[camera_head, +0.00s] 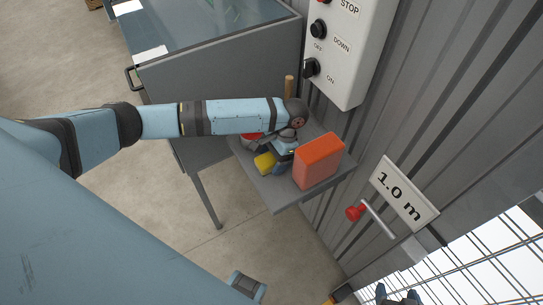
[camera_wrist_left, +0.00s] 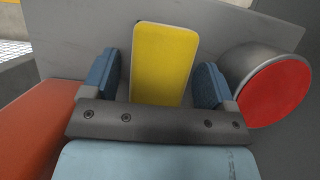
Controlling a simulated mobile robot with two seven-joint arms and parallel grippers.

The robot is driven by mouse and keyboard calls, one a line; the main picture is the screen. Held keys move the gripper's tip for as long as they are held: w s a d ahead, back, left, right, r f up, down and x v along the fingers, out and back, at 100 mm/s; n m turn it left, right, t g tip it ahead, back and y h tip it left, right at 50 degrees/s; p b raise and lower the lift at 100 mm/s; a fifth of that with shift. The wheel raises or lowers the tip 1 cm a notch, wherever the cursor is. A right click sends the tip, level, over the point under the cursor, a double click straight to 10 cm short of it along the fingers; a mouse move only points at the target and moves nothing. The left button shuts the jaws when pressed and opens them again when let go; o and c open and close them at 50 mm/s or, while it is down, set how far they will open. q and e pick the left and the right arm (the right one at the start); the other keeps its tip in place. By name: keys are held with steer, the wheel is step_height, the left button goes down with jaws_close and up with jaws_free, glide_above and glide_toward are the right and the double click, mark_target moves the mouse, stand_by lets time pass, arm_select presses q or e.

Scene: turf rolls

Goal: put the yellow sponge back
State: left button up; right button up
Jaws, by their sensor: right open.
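The yellow sponge (camera_head: 264,163) lies on the small grey wall shelf (camera_head: 279,203), partly hidden by my left gripper in the head view. My left gripper (camera_head: 277,163) is over the shelf, beside the sponge. In the left wrist view the sponge (camera_wrist_left: 163,60) shows between the two blue fingers of my left gripper (camera_wrist_left: 156,83), with a gap on each side. The fingers are apart and not closed on it. My right gripper (camera_head: 398,297) is at the bottom edge of the head view, open, with nothing seen in it.
An orange box (camera_head: 319,162) stands on the shelf right of my left gripper. A red-ended grey can (camera_wrist_left: 275,90) is close by on the other side. A control box (camera_head: 347,50), a red-knobbed lever (camera_head: 356,212) and a "1.0 m" sign (camera_head: 399,194) are on the wall.

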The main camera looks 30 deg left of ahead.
arm_select(q)
steer(key=v, duration=0.7)
steer(key=shift+w+d+r, duration=0.1)
steer(key=shift+r, duration=0.3)
stand_by(0.4)
